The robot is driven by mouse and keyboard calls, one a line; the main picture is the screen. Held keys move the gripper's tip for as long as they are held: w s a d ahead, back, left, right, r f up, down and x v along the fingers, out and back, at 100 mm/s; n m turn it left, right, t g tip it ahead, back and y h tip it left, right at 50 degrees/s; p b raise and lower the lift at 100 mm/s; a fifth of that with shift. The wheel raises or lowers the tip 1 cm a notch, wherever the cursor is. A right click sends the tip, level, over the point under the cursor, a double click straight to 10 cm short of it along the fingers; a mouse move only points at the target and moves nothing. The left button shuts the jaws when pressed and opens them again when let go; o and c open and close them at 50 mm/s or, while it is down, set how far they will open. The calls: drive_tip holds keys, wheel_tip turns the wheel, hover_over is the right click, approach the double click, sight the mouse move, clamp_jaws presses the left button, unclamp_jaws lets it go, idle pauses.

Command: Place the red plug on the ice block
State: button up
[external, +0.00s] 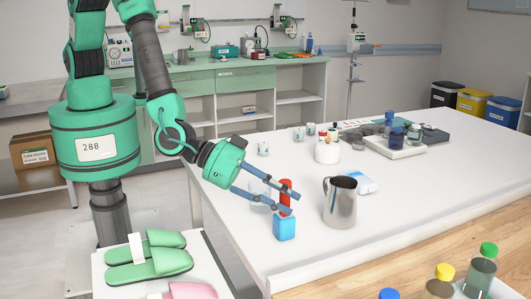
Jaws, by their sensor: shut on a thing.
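The red plug (285,193) stands upright between the fingers of my gripper (288,202). My gripper is shut on the plug, and its fingers reach in from the left. A light blue block (285,229), which looks like the ice block, sits on the white table near its left front edge. The plug is directly above this block in the picture. Its lower end is partly hidden by a finger, so I cannot tell whether it touches the block.
A metal pitcher (341,202) stands close to the right of the block. A blue and white pack (362,184) lies behind it. A white round container (327,151) and a white tray (394,148) stand farther back. Several capped bottles stand in the foreground (481,272). The table's right front area is clear.

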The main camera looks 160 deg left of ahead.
drive_tip(key=shift+f, duration=0.15)
drive_tip(key=o, duration=0.7)
drive_tip(key=shift+c, duration=0.2)
drive_tip(key=shift+r, duration=0.2)
drive_tip(key=p+v, duration=0.1)
drive_tip(key=v, duration=1.1)
drive_tip(key=shift+f, duration=0.1)
